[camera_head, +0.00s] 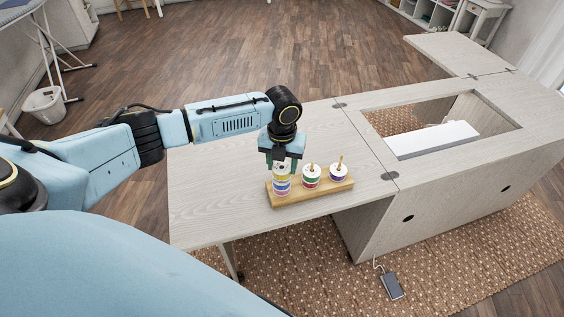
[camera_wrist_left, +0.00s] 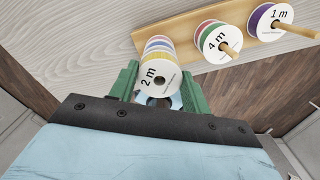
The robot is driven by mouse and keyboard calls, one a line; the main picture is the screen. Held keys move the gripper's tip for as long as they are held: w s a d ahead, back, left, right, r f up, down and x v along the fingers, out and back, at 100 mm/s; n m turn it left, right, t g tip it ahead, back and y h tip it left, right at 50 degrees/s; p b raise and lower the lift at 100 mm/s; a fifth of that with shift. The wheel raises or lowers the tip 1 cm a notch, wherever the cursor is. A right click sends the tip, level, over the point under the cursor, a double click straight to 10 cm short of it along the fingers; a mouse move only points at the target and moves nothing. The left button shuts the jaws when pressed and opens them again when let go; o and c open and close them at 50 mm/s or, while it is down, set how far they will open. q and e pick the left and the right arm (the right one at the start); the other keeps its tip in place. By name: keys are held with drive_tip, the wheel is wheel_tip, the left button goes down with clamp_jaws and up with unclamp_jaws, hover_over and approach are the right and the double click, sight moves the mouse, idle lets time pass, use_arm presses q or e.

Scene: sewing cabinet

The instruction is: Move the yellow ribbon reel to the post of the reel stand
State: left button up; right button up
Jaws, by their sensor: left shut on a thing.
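The reel stand (camera_head: 322,189) is a wooden board on the table, with white-flanged reels along it. At its left end is a column of reels with yellow, blue and reddish bands. The yellow ribbon reel (camera_head: 282,177) is at the top of this column, and its white "2 m" face (camera_wrist_left: 158,76) shows in the left wrist view. My left gripper (camera_head: 281,162) points down over this end, its green fingers shut on the yellow reel. I cannot tell whether the reel is threaded on a post or clear of the reels below. My right gripper is not in view.
A red and green "4 m" reel (camera_head: 311,176) and a purple "1 m" reel (camera_head: 338,173) sit on the stand's other posts, whose tips stick up. The pale table (camera_head: 220,190) is clear around the stand. The cabinet has a rectangular opening with a white block (camera_head: 432,139) at right.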

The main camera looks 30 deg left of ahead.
use_arm(q)
drive_tip(key=shift+f, duration=0.2)
drive_tip(key=o, duration=1)
wheel_tip(320, 180, up, 14)
drive_tip(key=shift+f+p, duration=0.25)
drive_tip(key=shift+p, duration=0.15)
